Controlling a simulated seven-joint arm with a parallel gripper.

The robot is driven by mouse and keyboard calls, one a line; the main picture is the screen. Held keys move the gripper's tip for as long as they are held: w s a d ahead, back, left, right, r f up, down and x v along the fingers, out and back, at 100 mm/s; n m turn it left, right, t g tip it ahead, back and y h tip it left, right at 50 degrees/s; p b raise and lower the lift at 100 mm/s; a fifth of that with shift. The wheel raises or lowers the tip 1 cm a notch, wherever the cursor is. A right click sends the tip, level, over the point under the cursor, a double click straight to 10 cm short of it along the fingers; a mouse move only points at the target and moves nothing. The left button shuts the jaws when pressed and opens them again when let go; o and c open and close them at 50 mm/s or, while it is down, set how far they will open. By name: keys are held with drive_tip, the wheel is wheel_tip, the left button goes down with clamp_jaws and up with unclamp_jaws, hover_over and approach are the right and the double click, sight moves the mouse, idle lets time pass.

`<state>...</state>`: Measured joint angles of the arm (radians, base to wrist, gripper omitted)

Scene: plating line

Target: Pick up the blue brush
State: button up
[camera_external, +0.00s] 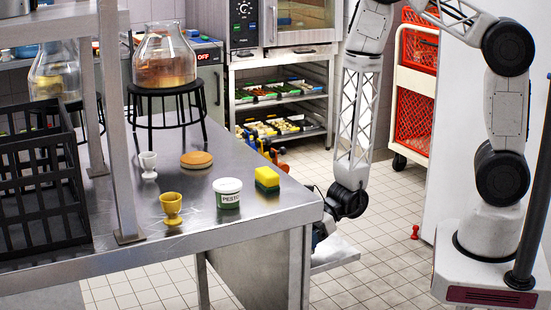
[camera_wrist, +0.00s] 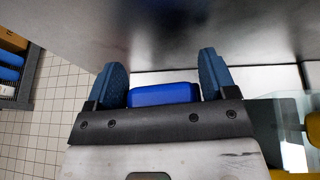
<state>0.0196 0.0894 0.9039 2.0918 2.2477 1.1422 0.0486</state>
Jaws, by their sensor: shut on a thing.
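In the wrist view, my gripper (camera_wrist: 163,76) has its two blue fingertips on either side of a blue block, which appears to be the blue brush (camera_wrist: 163,94). The gripper is shut on it. Only its smooth blue part shows; bristles are not visible. In the external view my arm reaches down past the right end of the steel table. The gripper is mostly hidden there behind the table's corner, low down, and the brush cannot be made out clearly.
The steel table (camera_external: 190,215) edge is close to my gripper. On it stand a yellow cup (camera_external: 171,208), a white cup (camera_external: 148,166), a pesto jar (camera_external: 228,195), a yellow sponge (camera_external: 267,178) and a black crate (camera_external: 40,190). A pale low shelf (camera_external: 336,253) lies beside the gripper.

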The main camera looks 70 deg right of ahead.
drive_tip(key=shift+s+d+r, duration=0.1)
drive_tip(key=shift+s+r, duration=0.25)
drive_tip(key=shift+r, duration=0.45)
drive_tip(key=s+d+r, duration=0.1)
drive_tip(key=s+d, duration=0.2)
drive_tip(key=s, duration=1.2)
drive_tip(key=shift+r, duration=0.15)
